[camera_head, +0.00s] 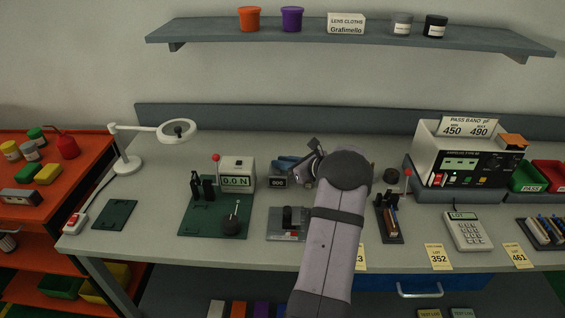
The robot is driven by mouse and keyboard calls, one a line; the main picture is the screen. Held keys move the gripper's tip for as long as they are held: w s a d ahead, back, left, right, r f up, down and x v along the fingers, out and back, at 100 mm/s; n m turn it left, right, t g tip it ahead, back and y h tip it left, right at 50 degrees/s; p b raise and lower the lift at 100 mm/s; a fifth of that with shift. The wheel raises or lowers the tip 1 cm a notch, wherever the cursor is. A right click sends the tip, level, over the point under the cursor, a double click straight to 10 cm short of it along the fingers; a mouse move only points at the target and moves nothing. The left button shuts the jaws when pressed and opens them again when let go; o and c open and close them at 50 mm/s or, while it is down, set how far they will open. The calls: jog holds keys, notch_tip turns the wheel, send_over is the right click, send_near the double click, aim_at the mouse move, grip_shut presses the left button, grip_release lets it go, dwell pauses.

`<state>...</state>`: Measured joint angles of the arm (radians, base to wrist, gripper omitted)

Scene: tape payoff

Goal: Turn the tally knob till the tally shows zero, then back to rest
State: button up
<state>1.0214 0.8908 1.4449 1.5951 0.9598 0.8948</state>
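The tally (278,183) is a small dark box with a pale number display, on the bench left of my arm. Its digits are tiny; they look like 800, but I cannot be sure. I cannot pick out its knob, which may be hidden behind my gripper. My gripper (304,177) is just right of the tally, close to it or over its right end. My forearm and wrist cover the bench right of it. The fingers are small and dark, so I cannot tell whether they are open or shut, or whether they touch anything.
A force gauge (236,180) reading 0.0 N stands on a green base to the left. A grey fixture (287,233) sits in front of the tally, and something blue (286,163) behind it. A tester (466,158) and a calculator (467,231) are at the right.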

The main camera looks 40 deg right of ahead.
grip_shut()
jog(key=shift+w+d+r+n+y, duration=0.1)
jog(key=shift+d+n+y, duration=0.15)
jog(key=shift+n+y, duration=0.7)
jog(key=shift+w+d+n+g+y, duration=0.1)
jog(key=shift+n+g+y, duration=0.2)
jog(key=shift+n+y, duration=0.45)
jog(key=shift+r+n+g+y+b, duration=0.1)
jog(key=shift+n+g+y+b, duration=0.2)
jog(key=shift+n+y+b, duration=0.45)
jog(key=o, duration=0.5)
grip_release()
jog(key=shift+o, duration=0.2)
jog(key=shift+m+p, duration=0.3)
jog(key=shift+m, duration=0.15)
